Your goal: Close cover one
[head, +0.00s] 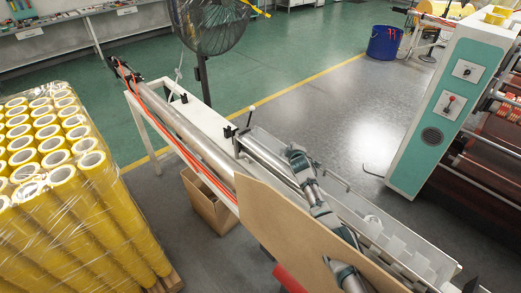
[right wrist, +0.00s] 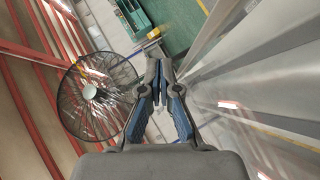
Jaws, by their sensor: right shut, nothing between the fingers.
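My right gripper (head: 293,153) is shut and empty over the long narrow machine (head: 385,225) in the head view. It is close to the machine's long metal bar; I cannot tell whether they touch. In the right wrist view the fingertips (right wrist: 160,92) are together with nothing between them. A long pale metal surface (right wrist: 235,85) runs beside the fingers on the right there. Which part is cover one is not clear from these views, and my arm hides part of the machine. My left gripper is not in view.
A brown board (head: 290,235) stands along the machine's near side. A black fan (head: 212,25), a cardboard box (head: 208,205) and wrapped yellow tape rolls (head: 100,225) are nearby. A white-and-teal machine (head: 440,120) stands right. Grey floor (head: 320,100) lies clear behind.

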